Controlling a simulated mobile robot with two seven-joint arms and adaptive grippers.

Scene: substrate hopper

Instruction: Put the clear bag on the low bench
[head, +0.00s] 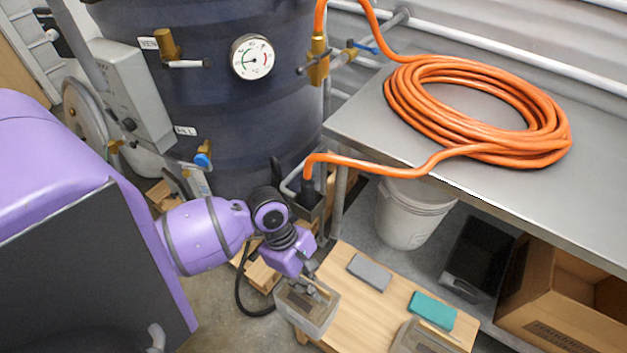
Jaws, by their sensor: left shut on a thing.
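The low bench (350,325) is a pale wooden top in the lower middle of the head view. My left gripper (311,289) reaches down at its left end and is shut on the clear bag (308,320). The bag is see-through and greyish, with brown contents, and hangs or stands upright at the bench's left edge. I cannot tell whether its base touches the wood. The gripper fingers hide part of its top. My right gripper is out of view.
On the bench lie a grey block (369,272) and a teal block (432,310); a clear container (422,340) is cut off at the bottom edge. A steel table (460,185) with a coiled orange hose (478,140) overhangs behind, above a white bucket (408,215) and cardboard box (560,305).

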